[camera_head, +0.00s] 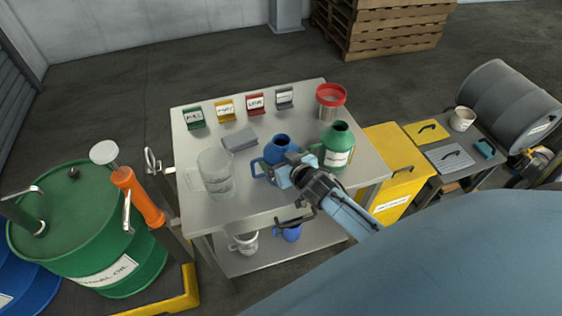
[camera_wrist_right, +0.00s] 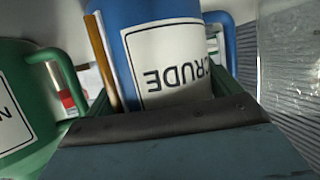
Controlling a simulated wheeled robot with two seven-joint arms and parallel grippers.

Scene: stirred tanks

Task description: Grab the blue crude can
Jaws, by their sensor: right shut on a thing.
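The blue crude can (camera_head: 281,147) stands on the metal table near its front right, its handle to the left. In the right wrist view the same can (camera_wrist_right: 170,15) fills the space ahead, with an upside-down white label reading CRUDE. My right gripper (camera_head: 292,170) reaches in from the lower right and is shut on the can; it also shows in the wrist view (camera_wrist_right: 180,95), its jaws on either side of the can body. The gripper hides part of the can. I cannot tell if the can's base touches the table. My left gripper is not in view.
A green can (camera_head: 338,147) stands close to the right of the blue can. Colored label stands (camera_head: 225,108) line the back. A yellow cabinet (camera_head: 391,158) adjoins the table's right.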

